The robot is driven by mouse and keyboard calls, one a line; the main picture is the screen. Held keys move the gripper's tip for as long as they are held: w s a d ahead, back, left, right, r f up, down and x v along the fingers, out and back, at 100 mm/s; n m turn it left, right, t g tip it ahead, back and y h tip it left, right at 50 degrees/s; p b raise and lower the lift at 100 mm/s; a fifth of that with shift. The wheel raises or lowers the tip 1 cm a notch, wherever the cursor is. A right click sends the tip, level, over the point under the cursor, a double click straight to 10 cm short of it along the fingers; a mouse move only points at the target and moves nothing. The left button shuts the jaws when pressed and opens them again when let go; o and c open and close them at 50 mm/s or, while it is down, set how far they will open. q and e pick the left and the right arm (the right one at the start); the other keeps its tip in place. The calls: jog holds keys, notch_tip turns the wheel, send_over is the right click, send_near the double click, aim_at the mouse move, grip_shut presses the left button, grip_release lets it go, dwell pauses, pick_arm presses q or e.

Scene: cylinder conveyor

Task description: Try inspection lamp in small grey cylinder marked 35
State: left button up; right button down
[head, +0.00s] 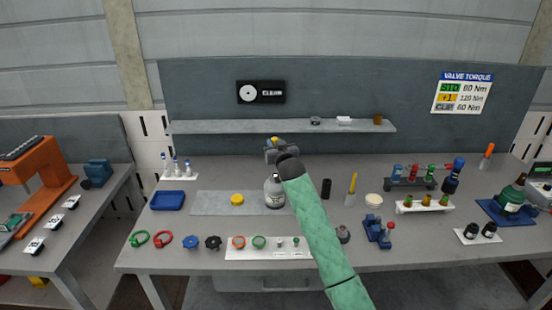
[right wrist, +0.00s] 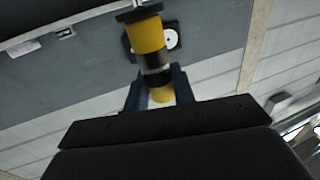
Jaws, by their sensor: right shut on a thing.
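A small grey-white cylinder (head: 274,192) stands upright on the bench in the head view; its label is too small to read. My right gripper (head: 275,150) is above it. In the right wrist view the gripper (right wrist: 158,82) is shut on a yellow and black lamp-like tool (right wrist: 148,38) with a wide black disc at one end. In the head view only a bit of yellow (head: 273,140) shows at the gripper. The arm hides the cylinder's right edge. The cylinder's top is hard to make out. My left gripper is not in view.
A yellow round cap (head: 237,199) lies on a grey mat (head: 206,207) left of the cylinder. A dark upright cylinder (head: 326,188) and a yellow-handled tool (head: 351,189) stand to the right. A shelf (head: 215,127) runs behind. Coloured rings and knobs line the front.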

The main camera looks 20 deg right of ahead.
jog(key=shift+r+p, duration=1.7)
jog(key=shift+r, duration=1.35)
